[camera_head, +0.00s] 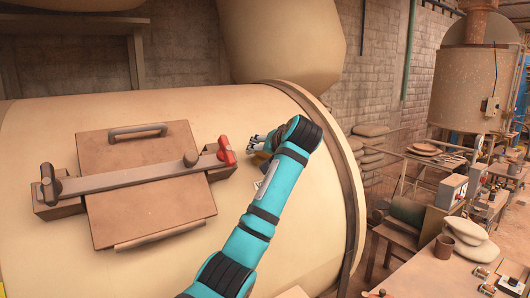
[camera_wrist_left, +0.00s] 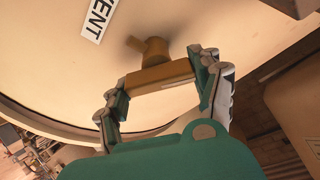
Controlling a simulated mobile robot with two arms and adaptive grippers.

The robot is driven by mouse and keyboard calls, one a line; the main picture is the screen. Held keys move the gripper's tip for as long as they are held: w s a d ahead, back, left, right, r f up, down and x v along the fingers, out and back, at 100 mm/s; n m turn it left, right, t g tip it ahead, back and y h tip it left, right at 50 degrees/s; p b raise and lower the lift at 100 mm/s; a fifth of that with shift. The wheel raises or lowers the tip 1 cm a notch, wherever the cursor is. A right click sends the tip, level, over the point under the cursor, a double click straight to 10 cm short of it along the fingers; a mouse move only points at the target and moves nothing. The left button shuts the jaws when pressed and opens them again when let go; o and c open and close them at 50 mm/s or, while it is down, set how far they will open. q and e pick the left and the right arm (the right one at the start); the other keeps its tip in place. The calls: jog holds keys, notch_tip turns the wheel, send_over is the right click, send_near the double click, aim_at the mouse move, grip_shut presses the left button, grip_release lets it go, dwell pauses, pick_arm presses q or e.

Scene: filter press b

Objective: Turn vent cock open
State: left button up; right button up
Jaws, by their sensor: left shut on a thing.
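The vent cock (camera_wrist_left: 150,48) is a brass-brown fitting on the cream vessel wall, with a bar-shaped handle (camera_wrist_left: 160,77). My left gripper (camera_wrist_left: 163,88) is shut on this handle, with one finger at each end of it. In the head view my left gripper (camera_head: 257,143) is at the vessel's front, right of the hatch, and my wrist hides most of the cock. A white label (camera_wrist_left: 98,18) beside the cock shows the letters "ENT", partly cut off. My right gripper is not in view.
The large cream vessel (camera_head: 285,235) fills the left and middle. Its hatch (camera_head: 140,165) has a clamp bar with a red-ended lever (camera_head: 227,150) close left of my gripper. A raised band (camera_head: 345,170) rims the vessel. A cluttered bench (camera_head: 420,275) stands at right.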

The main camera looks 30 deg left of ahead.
pick_arm(q)
jog(key=m, duration=0.2)
jog(key=m+h, duration=0.1)
jog(key=m, duration=0.2)
jog(key=shift+r+t+h, duration=0.1)
jog(key=shift+t+h, duration=0.2)
jog(key=shift+m+h, duration=0.6)
jog(key=shift+m, duration=1.4)
jog(key=o, duration=1.2)
jog(key=shift+w+d, duration=0.1)
jog(key=shift+w, duration=0.05)
jog(key=shift+c, duration=0.2)
jog(key=v, duration=1.2)
